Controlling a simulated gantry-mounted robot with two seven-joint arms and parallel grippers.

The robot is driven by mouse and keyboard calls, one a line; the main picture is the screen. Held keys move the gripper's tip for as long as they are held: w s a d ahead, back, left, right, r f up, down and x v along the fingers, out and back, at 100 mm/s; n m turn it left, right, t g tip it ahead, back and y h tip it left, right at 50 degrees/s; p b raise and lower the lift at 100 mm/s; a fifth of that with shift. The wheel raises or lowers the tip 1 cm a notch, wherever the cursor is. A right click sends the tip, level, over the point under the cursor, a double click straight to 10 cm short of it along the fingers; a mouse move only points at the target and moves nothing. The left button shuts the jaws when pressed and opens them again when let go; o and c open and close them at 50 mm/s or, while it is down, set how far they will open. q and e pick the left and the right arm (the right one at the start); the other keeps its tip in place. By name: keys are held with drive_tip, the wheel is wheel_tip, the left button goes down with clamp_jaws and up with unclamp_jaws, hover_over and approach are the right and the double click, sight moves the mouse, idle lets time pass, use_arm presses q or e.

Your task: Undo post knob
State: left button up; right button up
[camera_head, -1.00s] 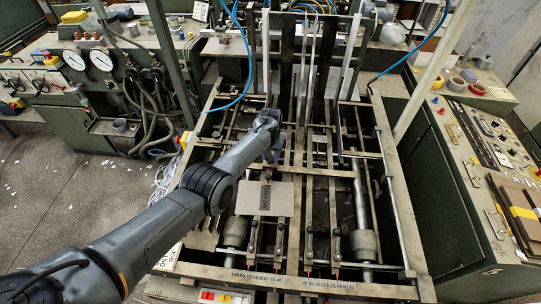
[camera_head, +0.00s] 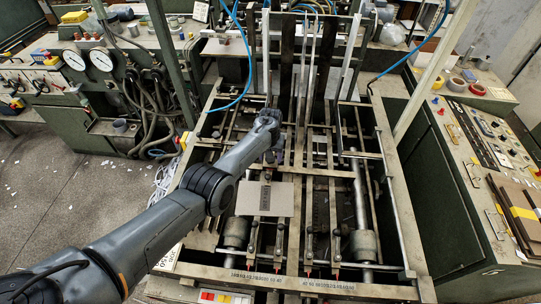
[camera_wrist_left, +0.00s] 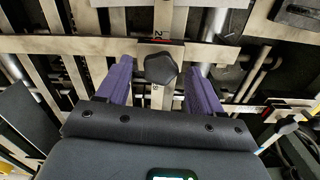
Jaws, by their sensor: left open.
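A dark, faceted post knob (camera_wrist_left: 160,68) sits on a pale metal bar in the left wrist view, beside a numbered scale strip. My left gripper (camera_wrist_left: 161,80) is open, with one purple finger on each side of the knob. Gaps show between the fingers and the knob, so they look apart from it. In the head view my left gripper (camera_head: 272,158) is over the feeder frame, behind the greyboard sheet. I cannot make out the knob there, as my arm and gripper cover that area. My right gripper is not in view.
A greyboard sheet (camera_head: 265,198) lies on the feeder's rails. Crossbars and upright posts (camera_head: 349,70) stand close around the gripper. A blue hose (camera_head: 243,92) hangs at the back left. A control desk (camera_head: 478,140) stands at the right.

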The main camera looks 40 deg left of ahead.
use_arm(q)
drive_tip(key=shift+r, duration=0.15)
drive_tip(key=shift+r+p, duration=0.3)
drive_tip(key=shift+r, duration=0.05)
wheel_tip(320, 180, up, 10)
drive_tip(key=p, duration=0.1)
drive_tip(key=shift+f, duration=0.15)
idle(0.3)
